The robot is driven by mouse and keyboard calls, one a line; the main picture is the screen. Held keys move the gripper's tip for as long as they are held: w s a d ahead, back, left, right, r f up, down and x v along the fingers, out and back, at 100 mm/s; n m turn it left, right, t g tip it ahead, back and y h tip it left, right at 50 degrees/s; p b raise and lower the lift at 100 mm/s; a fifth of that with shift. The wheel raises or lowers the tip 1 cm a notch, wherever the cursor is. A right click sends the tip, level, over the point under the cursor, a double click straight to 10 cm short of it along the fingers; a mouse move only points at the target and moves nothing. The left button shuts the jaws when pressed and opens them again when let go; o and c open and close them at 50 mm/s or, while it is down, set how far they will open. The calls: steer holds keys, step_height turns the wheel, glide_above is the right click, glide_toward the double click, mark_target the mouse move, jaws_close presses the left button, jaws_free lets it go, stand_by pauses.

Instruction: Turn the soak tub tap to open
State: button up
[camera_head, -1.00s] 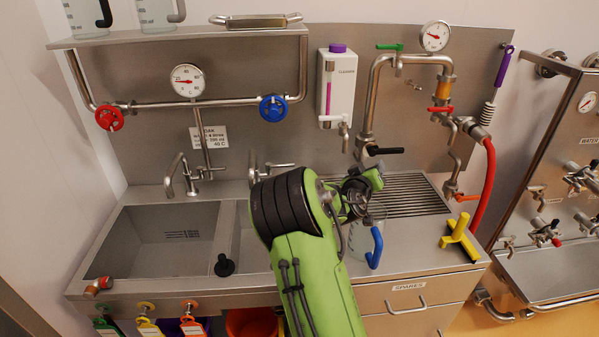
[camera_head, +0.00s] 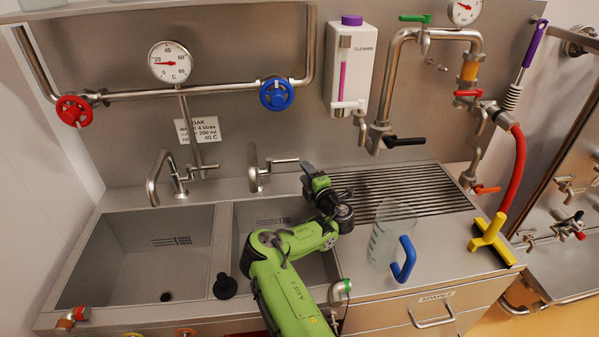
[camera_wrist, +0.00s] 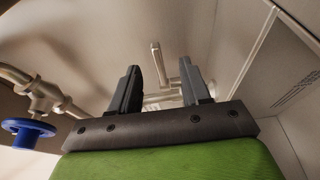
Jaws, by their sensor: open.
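Two steel taps with lever handles stand behind the sink: a left tap (camera_head: 180,182) at the left tub (camera_head: 120,225) and a right tap (camera_head: 256,176) at the narrower right tub (camera_head: 236,235). The sign (camera_head: 198,131) with soak text hangs above, between them; I cannot tell for certain which tub it names. My gripper (camera_head: 308,168) is open and empty, just right of the right tap's lever (camera_head: 285,162). In the wrist view a steel tap (camera_wrist: 160,64) shows between and beyond the open fingers (camera_wrist: 159,78). Contact is not visible.
A red handwheel (camera_head: 74,111) and a blue handwheel (camera_head: 276,94) sit on the pipe above. A clear jug with a blue handle (camera_head: 403,259) stands right of my arm.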

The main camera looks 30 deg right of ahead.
mark_target(295, 161)
steer(key=w, duration=0.2)
steer(key=w+d, duration=0.1)
steer(key=w, duration=0.5)
steer(key=shift+d+r+p, duration=0.15)
steer(key=shift+r+p, duration=0.05)
steer(key=shift+p, duration=0.15)
steer(key=c, duration=0.8)
steer(key=shift+s+a+r+p, duration=0.15)
steer(key=shift+s+a+p, duration=0.3)
steer(key=shift+s+p, duration=0.2)
steer(key=shift+s+a, duration=0.15)
steer(key=shift+s, duration=0.05)
